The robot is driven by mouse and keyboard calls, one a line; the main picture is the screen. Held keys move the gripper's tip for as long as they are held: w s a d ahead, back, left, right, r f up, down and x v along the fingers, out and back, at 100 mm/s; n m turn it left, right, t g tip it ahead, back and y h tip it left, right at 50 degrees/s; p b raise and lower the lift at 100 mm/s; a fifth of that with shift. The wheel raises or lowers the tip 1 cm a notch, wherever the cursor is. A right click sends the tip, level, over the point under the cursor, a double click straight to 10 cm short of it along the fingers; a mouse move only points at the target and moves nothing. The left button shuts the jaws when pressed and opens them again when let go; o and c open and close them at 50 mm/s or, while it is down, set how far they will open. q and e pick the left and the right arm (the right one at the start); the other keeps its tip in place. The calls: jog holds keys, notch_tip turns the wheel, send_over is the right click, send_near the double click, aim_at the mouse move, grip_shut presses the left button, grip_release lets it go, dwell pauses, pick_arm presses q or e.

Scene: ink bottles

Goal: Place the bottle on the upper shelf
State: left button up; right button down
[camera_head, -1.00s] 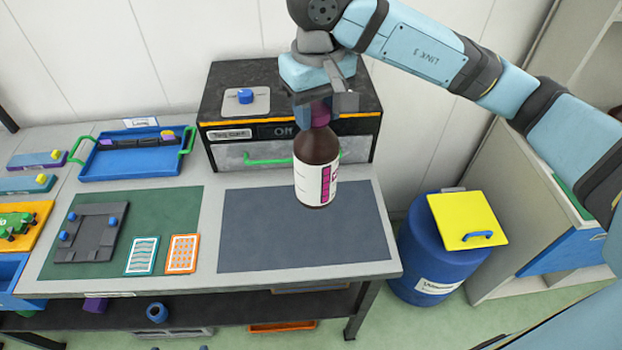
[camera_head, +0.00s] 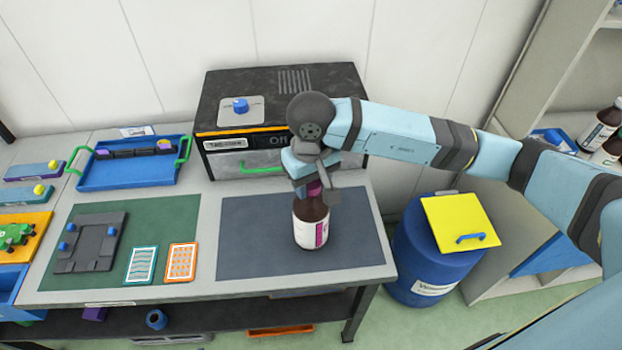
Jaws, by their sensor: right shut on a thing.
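A brown bottle (camera_head: 311,226) with a white and magenta label is upright over the dark blue-grey mat on the table. My right gripper (camera_head: 316,188) is shut on the bottle's purple cap from above. The bottle's base looks low at the mat; I cannot tell whether it touches. A pale shelf unit (camera_head: 520,75) stands at the far right, partly hidden by my right arm. Brown bottles with white labels (camera_head: 598,130) stand on one of its shelves. My left gripper is not in view.
The dark mat (camera_head: 250,240) is otherwise bare. A black oven-like box (camera_head: 240,150) with a green handle stands behind it. A blue tray (camera_head: 120,172) and a green mat (camera_head: 172,218) lie left. A blue drum (camera_head: 412,260) with a yellow lid (camera_head: 455,215) stands right of the table.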

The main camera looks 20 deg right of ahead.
jog(key=c, duration=0.6)
grip_release()
